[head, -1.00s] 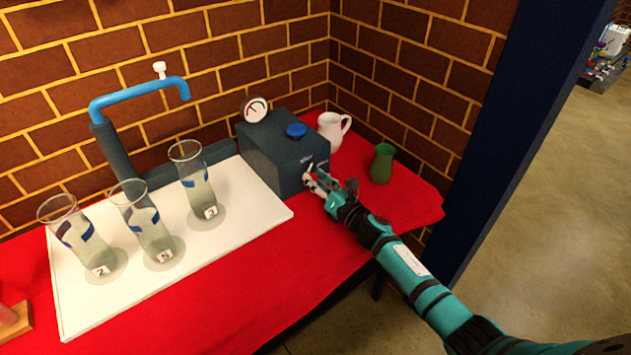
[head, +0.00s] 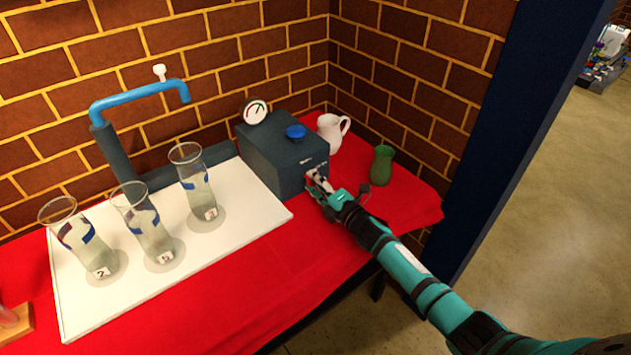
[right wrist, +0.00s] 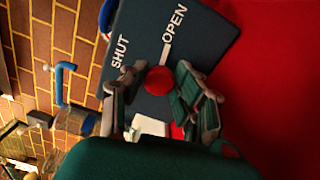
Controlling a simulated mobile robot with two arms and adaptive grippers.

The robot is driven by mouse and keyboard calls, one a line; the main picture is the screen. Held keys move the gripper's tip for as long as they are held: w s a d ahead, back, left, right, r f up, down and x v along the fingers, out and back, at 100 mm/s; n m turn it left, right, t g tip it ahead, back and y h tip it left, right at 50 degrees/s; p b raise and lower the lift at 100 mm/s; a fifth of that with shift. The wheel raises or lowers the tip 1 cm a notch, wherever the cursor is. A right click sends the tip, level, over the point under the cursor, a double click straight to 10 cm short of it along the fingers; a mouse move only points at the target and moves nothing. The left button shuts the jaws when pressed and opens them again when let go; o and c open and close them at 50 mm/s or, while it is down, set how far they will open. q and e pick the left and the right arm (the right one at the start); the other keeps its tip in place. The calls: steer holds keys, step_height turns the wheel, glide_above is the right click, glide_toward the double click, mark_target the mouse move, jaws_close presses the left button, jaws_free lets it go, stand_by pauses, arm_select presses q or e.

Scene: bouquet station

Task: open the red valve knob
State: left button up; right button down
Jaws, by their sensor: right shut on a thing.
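The red valve knob (right wrist: 159,79) sits on the face of a dark grey box (head: 270,162), between the lettering SHUT and OPEN in the right wrist view. A white bar (right wrist: 165,54) runs from the knob toward the word OPEN. My right gripper (right wrist: 160,88) is shut on the knob, one finger on each side. In the head view the right gripper (head: 314,178) is at the front of the box and hides the knob. My left gripper is not in view.
A round gauge (head: 254,111) and a blue cap (head: 296,131) are on top of the box. A white jug (head: 331,132) and a green vase (head: 381,165) stand to its right. Several glass vases, one here (head: 198,190), stand on a white board (head: 240,225) under a blue pipe (head: 135,90).

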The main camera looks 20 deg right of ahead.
steer(key=shift+f+m, duration=0.1)
steer(key=shift+m, duration=0.7)
steer(key=c, duration=1)
jaws_free()
steer(key=shift+d, duration=0.1)
steer(key=shift+s, duration=0.15)
steer(key=v, duration=1.1)
steer(key=shift+s+d, duration=0.15)
steer(key=shift+s, duration=0.25)
